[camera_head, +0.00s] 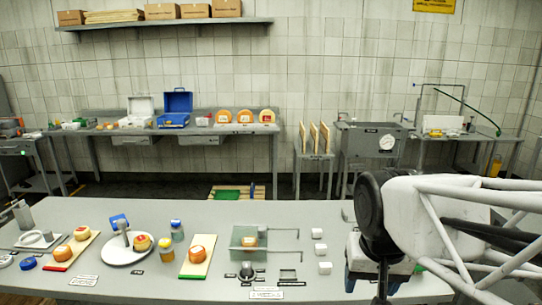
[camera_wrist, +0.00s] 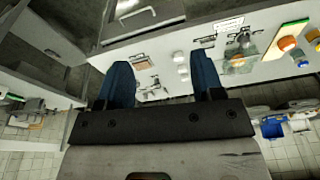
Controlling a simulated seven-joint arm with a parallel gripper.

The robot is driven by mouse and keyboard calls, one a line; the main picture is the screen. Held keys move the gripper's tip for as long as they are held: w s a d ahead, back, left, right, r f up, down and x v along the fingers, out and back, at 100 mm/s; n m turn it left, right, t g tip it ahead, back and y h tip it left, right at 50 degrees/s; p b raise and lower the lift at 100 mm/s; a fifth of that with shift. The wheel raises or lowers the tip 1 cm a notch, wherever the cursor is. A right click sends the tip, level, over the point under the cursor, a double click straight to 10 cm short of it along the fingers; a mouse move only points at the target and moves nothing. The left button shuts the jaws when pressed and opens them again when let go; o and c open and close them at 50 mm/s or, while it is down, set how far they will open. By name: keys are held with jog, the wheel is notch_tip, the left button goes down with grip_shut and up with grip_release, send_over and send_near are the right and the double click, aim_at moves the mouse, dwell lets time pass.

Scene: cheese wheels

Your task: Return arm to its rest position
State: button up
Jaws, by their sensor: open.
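My arm (camera_head: 440,215), white with tubular links, reaches in from the right edge in the head view. My gripper (camera_head: 380,278) hangs above the right end of the grey table (camera_head: 330,215), partly hidden by the arm's dark joint. In the wrist view my gripper (camera_wrist: 160,72) shows two dark blue fingers set wide apart, open, with nothing between them. The table and its items lie beyond the fingertips there. Whether the fingers touch anything cannot be told from the head view, but they look clear in the wrist view.
Small white blocks (camera_head: 318,233) stand left of my gripper. A glass-like box (camera_head: 250,240), boards with cheese wheels (camera_head: 202,252), a white plate (camera_head: 116,252) and jars (camera_head: 166,247) lie farther left. Back benches (camera_head: 210,128) stand along the tiled wall.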

jog(key=s+d+f+n, duration=0.1)
jog(key=s+f, duration=0.2)
jog(key=s, duration=0.2)
jog(key=shift+s+d+f, duration=0.15)
jog(key=shift+d+f, duration=0.05)
jog(key=shift+d, duration=0.1)
dwell(1.6)
